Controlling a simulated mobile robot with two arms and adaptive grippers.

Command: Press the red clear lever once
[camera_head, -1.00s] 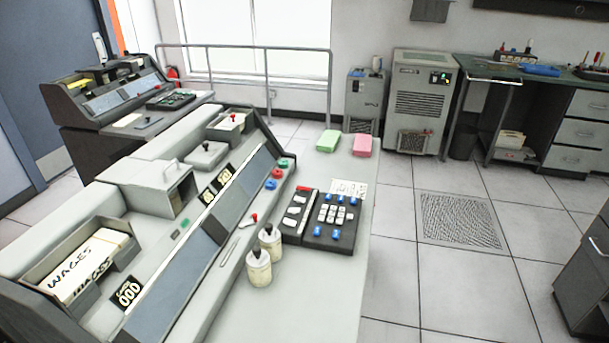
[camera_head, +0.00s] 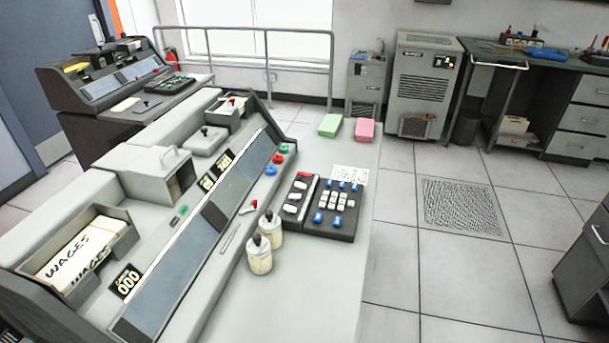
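A small red-tipped lever (camera_head: 250,208) stands on the machine's grey sloped front, just behind two cream pots with dark tops. Another small lever with a red knob (camera_head: 231,101) shows at the hopper at the machine's far end. A dark keypad unit (camera_head: 328,214) on the light ledge has white and blue keys and a red key (camera_head: 306,176) at its top left. No label names the clear lever legibly, so I cannot tell for sure which red part it is. Neither of my grippers is in view.
The cream pots (camera_head: 259,256) stand in front of the red-tipped lever. Red, green and blue buttons (camera_head: 278,159) are farther along. Green (camera_head: 330,125) and pink (camera_head: 365,130) card stacks lie at the ledge's far end. A tray of "WAGES" cards (camera_head: 78,250) is at left. Floor at right is clear.

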